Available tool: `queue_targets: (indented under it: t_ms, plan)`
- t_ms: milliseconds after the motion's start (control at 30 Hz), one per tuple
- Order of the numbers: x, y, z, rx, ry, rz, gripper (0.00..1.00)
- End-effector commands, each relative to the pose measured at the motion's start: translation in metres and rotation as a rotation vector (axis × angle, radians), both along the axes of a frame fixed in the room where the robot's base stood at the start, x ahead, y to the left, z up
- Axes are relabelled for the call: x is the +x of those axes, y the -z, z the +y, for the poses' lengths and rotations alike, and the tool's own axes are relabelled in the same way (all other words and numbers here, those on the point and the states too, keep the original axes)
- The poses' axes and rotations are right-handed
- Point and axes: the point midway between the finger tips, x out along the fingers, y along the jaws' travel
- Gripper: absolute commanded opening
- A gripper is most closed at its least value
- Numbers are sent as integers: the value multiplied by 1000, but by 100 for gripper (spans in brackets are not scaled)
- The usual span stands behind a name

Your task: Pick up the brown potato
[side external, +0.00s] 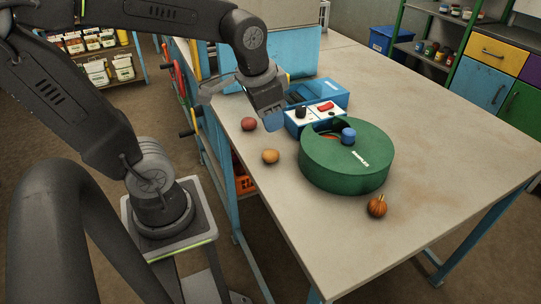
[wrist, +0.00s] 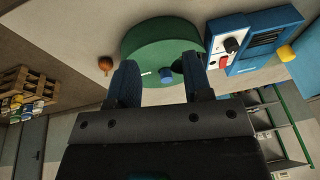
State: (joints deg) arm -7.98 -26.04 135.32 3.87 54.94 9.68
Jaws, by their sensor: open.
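Two small roundish items lie near the table's left edge in the side view. One is tan-orange (side external: 270,156) and looks most like the brown potato. The other is reddish-brown (side external: 248,123) and lies farther back; I cannot tell for certain which is the potato. My gripper (side external: 272,121) is above the table, close to the reddish-brown item and the blue machine. In the wrist view my gripper (wrist: 162,68) is open and empty, its two blue fingers apart. Neither small item is clearly seen there.
A round green machine (side external: 340,175) with a blue knob (side external: 348,135) stands on the table (side external: 440,110). A blue-and-white machine (side external: 318,112) is behind it. A small pumpkin (side external: 377,206) lies near the front edge. The table's right side is clear.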

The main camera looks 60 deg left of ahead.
Motion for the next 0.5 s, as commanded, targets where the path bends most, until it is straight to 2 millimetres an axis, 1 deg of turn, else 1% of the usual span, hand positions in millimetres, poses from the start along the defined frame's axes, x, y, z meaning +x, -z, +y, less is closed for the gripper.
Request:
queue_targets:
  t_ms: [33, 100, 200, 300, 433, 500]
  plan:
    - [9, 8, 12, 14, 3, 58, 46]
    - [18, 17, 27, 28, 16, 124, 46]
    - [27, 28, 44, 40, 36, 196, 46]
    - [32, 35, 54, 43, 48, 241, 46]
    - [33, 45, 60, 45, 56, 262, 46]
    - [33, 55, 61, 44, 56, 263, 46]
